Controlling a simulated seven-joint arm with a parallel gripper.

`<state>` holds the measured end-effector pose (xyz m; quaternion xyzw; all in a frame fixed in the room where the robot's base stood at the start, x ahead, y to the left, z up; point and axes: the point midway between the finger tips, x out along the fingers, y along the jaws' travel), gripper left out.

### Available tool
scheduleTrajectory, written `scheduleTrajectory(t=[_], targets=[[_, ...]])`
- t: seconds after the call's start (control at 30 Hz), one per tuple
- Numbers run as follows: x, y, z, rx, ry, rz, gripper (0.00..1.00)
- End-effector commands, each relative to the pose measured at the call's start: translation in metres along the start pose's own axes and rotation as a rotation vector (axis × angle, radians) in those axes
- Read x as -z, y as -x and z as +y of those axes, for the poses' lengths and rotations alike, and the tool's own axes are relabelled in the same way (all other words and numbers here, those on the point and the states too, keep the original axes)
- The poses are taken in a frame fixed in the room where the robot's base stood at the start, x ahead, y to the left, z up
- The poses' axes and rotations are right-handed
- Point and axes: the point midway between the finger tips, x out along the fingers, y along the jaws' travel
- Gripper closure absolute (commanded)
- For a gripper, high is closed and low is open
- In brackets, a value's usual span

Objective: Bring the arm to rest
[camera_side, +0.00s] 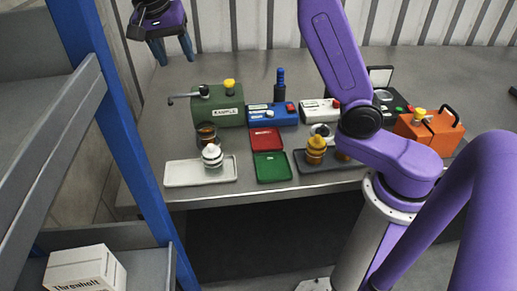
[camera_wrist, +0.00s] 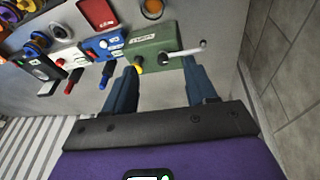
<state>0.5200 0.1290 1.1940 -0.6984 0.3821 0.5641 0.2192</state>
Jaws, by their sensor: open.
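My gripper (camera_side: 173,50) is at the top left of the side view, raised above the back left part of the bench. Its two blue fingers are apart, and nothing shows between them. In the wrist view my gripper (camera_wrist: 159,68) also has its fingers spread. The green box (camera_side: 218,106) with a crank handle and a yellow knob lies beyond the fingertips there. The gripper looks clear of it. My purple arm reaches in from the right of the side view; its upper links leave the top of the picture.
The grey bench (camera_side: 330,182) holds a blue device (camera_side: 262,116), a red tray (camera_side: 266,139), a green tray (camera_side: 272,167), a white tray (camera_side: 184,172) with a white-topped jar (camera_side: 212,156), and an orange case (camera_side: 430,131). A blue-posted shelf (camera_side: 110,100) stands at left.

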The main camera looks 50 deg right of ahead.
Motion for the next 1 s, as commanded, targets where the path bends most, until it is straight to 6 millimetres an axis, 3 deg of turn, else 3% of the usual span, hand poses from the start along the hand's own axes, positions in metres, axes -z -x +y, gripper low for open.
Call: scheduleTrajectory(t=[0.27, 0.47, 0.8, 1.0], targets=[[-0.061, -0.008, 0.049, 0.087, 0.513, -0.036, 0.44], [-0.103, -0.022, 0.097, 0.154, 0.867, -0.053, 0.44], [-0.162, -0.061, 0.201, 0.27, 1.447, -0.057, 0.44], [-0.185, -0.09, 0.264, 0.336, 1.749, -0.046, 0.44]])
